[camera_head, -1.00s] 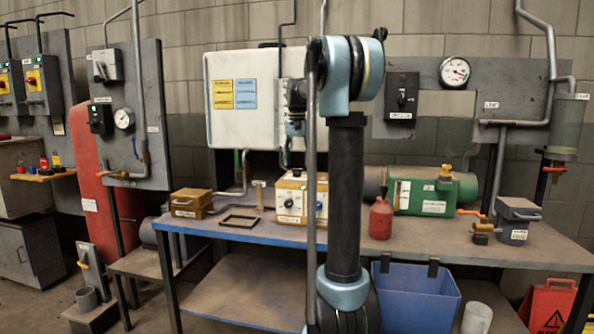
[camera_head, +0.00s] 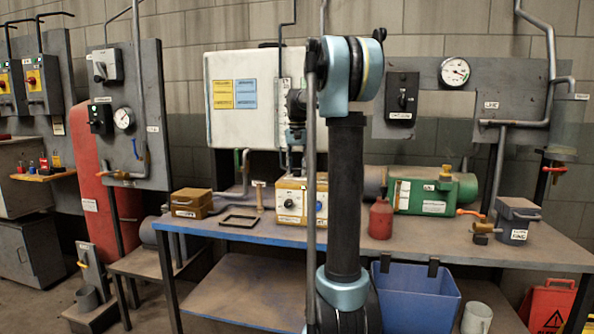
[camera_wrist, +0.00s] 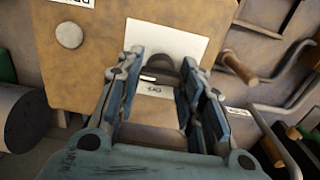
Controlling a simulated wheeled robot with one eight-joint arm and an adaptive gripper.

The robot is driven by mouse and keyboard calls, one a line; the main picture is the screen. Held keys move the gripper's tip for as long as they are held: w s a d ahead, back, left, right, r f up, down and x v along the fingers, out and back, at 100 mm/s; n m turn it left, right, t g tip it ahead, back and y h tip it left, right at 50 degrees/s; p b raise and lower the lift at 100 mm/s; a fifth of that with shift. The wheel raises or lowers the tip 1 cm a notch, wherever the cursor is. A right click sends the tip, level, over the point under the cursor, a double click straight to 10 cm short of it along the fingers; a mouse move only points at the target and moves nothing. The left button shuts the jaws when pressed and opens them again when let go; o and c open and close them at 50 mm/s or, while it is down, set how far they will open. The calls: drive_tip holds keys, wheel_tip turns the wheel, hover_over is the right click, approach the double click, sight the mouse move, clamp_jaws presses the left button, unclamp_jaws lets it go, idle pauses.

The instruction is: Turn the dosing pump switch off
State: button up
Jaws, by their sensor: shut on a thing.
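The dosing pump appears to be the tan-yellow box (camera_head: 300,198) on the blue bench, with a dark dial on its front. My gripper (camera_head: 296,168) points down at its top in the head view. In the wrist view the tan top face (camera_wrist: 95,60) carries a white plate (camera_wrist: 185,40) and a dark rounded switch (camera_wrist: 158,67). A label below the switch shows upside down, and I cannot read the switch's position.
A red bottle (camera_head: 380,219) and a green unit (camera_head: 422,192) stand to the right on the bench. A small yellow box (camera_head: 191,202) and a dark frame (camera_head: 239,220) lie to the left. A white cabinet (camera_head: 230,125) is behind my gripper. A blue bin (camera_head: 418,300) hangs in front.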

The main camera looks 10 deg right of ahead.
drive_tip(key=n, duration=0.4)
drive_tip(key=shift+n, duration=0.4)
drive_tip(key=n, duration=0.9)
drive_tip(key=shift+n, duration=1.9)
drive_tip(key=o, duration=1.1)
drive_tip(key=shift+c, duration=0.2)
